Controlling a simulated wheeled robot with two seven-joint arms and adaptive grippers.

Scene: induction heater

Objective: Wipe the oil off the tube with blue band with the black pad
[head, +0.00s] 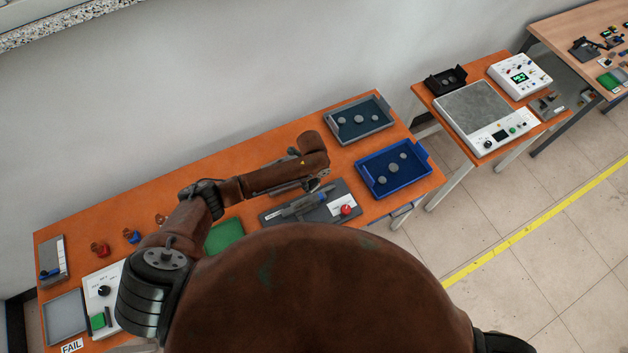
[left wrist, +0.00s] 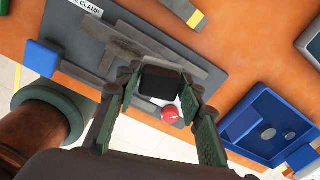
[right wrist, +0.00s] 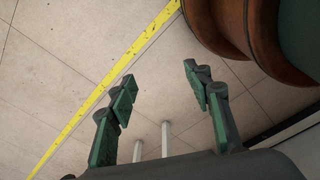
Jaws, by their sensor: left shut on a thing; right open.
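My left gripper (head: 312,184) is over the dark tube clamp plate (head: 358,215). In the left wrist view the gripper (left wrist: 158,88) is shut on the black pad (left wrist: 160,83), held between its green fingers. A grey tube-like bar (head: 293,208) with a blue part (head: 323,197) lies along the clamp. In the left wrist view, grey bars (left wrist: 112,47) lie behind the pad; whether the pad touches them I cannot tell. I cannot make out oil. My right gripper (right wrist: 160,80) is open and empty above the floor.
A red knob (head: 346,210) sits on the clamp plate's right. A blue tray (head: 420,177) and a grey-rimmed tray (head: 335,118) hold round pieces at the right. A green pad (head: 224,236) lies left of the clamp. A second table (head: 424,92) stands beyond a gap.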

